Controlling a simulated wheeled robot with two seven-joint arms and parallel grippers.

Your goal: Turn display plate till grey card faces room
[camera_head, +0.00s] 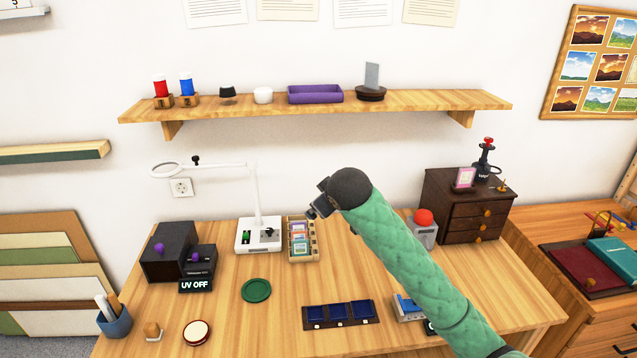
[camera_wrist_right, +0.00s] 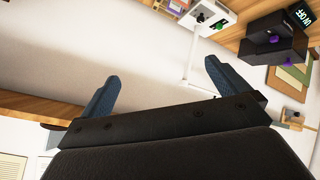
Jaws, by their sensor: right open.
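The display plate (camera_head: 371,95) is a dark brown round base near the right part of the wall shelf. A grey card (camera_head: 372,76) stands upright on it and looks narrow, as if seen at an angle. My right gripper (camera_head: 318,201) is below and left of the plate, in front of the wall and above the desk, apart from the plate. In the right wrist view its two blue-grey fingers (camera_wrist_right: 160,85) are spread with nothing between them. A dark edge by the shelf in that view may be the plate, but I cannot tell. My left gripper is out of view.
The wall shelf (camera_head: 220,105) also holds a purple tray (camera_head: 315,94), a white round pot (camera_head: 263,95), a dark-topped item (camera_head: 227,94) and red and blue spools. Below, a magnifier lamp (camera_head: 258,232), a card rack (camera_head: 302,240) and a drawer chest (camera_head: 465,206) stand on the desk.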

